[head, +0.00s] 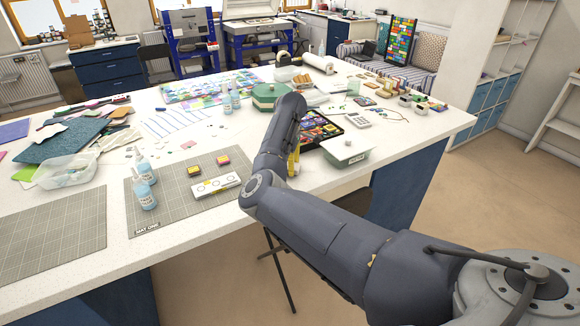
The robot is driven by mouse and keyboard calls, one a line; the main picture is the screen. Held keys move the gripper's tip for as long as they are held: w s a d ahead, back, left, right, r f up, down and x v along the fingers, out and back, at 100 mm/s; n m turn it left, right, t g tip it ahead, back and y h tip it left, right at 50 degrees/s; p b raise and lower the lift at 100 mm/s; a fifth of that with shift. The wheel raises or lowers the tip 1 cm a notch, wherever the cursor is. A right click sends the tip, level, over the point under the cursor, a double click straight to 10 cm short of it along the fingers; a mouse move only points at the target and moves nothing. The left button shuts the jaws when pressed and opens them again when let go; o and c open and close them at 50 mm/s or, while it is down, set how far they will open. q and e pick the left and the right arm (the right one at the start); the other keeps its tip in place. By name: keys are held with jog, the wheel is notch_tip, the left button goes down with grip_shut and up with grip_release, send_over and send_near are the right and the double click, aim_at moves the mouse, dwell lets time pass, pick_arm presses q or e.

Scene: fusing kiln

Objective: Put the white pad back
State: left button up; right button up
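I cannot pick out the white pad with certainty. A flat white rectangular piece with round marks on its front (215,186) lies on the grey cutting mat (180,212) near the table's front edge. My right arm comes in from the lower right and reaches over the table, just right of the white piece. No fingers of my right gripper show, and my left arm and gripper are out of the picture.
A lidded white tub (346,149) and a dark tray of coloured pieces (318,128) sit right of my arm. A second grey mat (52,232) lies bare at the front left.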

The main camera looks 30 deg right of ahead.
jog(key=shift+f, duration=0.15)
jog(key=o, duration=1.1)
jog(key=shift+c, duration=0.2)
notch_tip(320, 180, up, 12)
